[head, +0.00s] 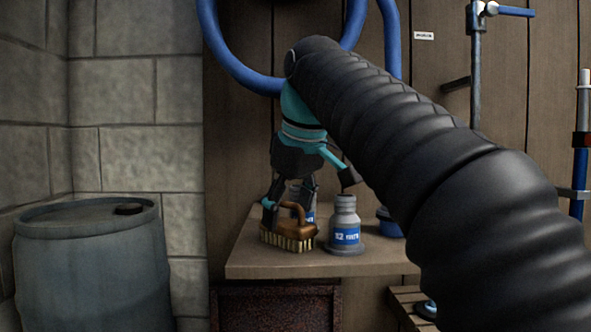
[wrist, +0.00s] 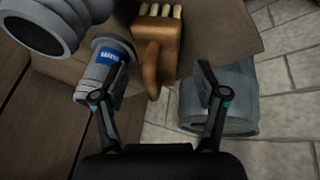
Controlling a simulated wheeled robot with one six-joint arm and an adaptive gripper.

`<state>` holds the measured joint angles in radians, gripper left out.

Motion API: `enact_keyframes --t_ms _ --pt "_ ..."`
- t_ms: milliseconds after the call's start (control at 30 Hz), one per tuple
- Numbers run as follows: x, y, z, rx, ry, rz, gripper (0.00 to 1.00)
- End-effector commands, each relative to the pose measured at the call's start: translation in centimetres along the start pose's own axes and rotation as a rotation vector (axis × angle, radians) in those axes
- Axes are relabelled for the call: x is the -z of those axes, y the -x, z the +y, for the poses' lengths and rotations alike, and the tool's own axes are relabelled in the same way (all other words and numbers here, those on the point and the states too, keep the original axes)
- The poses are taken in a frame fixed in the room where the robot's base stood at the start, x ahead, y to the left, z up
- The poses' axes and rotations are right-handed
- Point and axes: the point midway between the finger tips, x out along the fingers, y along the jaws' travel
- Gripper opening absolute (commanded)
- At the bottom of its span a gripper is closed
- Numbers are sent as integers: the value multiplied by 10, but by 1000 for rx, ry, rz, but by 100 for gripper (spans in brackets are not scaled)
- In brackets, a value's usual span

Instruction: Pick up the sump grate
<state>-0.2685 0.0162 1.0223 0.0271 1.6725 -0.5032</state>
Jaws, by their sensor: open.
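I cannot make out a sump grate in either view. My gripper (head: 289,203) is open, pointing down over the wooden shelf, just above a brush (head: 288,238) with a brown wooden handle and pale bristles. In the wrist view the open fingers of my gripper (wrist: 160,76) stand apart, with the brush handle (wrist: 152,68) showing between them. The left finger overlaps a grey bottle with a blue label (wrist: 101,68). Nothing is held.
A blue item (head: 389,222) is partly hidden behind my arm. A grey barrel (head: 92,265) stands at left. Blue hose (head: 230,60) hangs on the wall.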

Motion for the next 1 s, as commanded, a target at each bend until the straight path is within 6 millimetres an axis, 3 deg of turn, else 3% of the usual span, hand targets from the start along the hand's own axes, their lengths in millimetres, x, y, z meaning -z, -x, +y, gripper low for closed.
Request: enact_keyframes --t_ms 33,233,500,733,867,1000 --pt "2 14 1 -2 0 3 72" --pt "2 53 1 -2 0 3 72" --pt "1 82 1 -1 0 2 72" --pt "1 95 0 0 0 1 72" --pt "0 97 0 0 0 0 45" --pt "0 97 0 0 0 0 45"
